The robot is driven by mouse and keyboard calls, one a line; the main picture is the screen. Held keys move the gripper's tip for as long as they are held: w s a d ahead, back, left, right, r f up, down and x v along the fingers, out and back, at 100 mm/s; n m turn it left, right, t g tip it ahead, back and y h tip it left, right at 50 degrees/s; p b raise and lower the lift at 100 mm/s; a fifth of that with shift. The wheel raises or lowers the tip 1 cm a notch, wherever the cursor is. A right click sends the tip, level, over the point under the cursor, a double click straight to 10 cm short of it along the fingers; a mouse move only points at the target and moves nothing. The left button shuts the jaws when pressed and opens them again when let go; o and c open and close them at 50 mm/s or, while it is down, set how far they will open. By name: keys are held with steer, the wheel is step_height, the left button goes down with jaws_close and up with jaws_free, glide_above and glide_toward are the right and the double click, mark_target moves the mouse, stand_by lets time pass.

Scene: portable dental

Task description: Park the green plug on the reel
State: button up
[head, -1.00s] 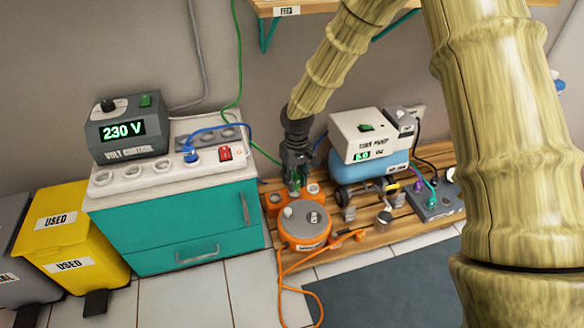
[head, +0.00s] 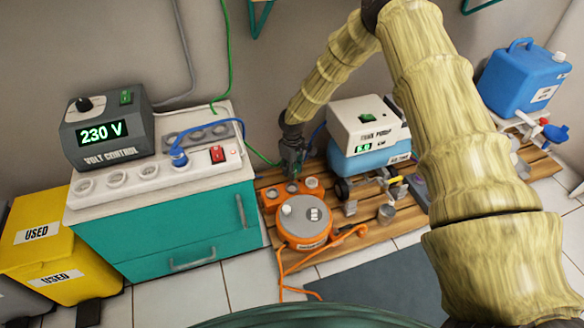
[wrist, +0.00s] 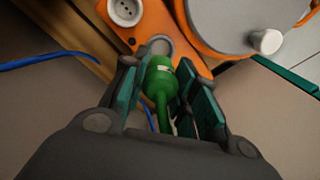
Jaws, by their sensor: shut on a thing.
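The green plug (wrist: 161,78) is between the fingers of my gripper (wrist: 165,92), which is shut on it. In the wrist view its front end lies at a round grey socket (wrist: 157,44) on the orange reel (wrist: 185,35). I cannot tell whether it is seated there or just above. In the head view my gripper (head: 292,158) points down over the socket block behind the reel's drum (head: 303,232), hiding most of the plug. Another socket (wrist: 124,12) on the block is empty. The green cord (head: 262,158) runs up to the left.
The reel stands on a wooden slatted platform (head: 345,225). A white and blue pump (head: 365,140) stands close to the right of my gripper. A teal cabinet (head: 170,230) with a white power strip (head: 130,178) is on the left. An orange cable (head: 283,272) trails onto the floor.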

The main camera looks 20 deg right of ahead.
steer(key=shift+f+b, duration=2.2)
steer(key=shift+f, duration=0.65)
steer(key=shift+f, duration=0.9)
steer(key=o, duration=1.1)
steer(key=shift+r, duration=0.1)
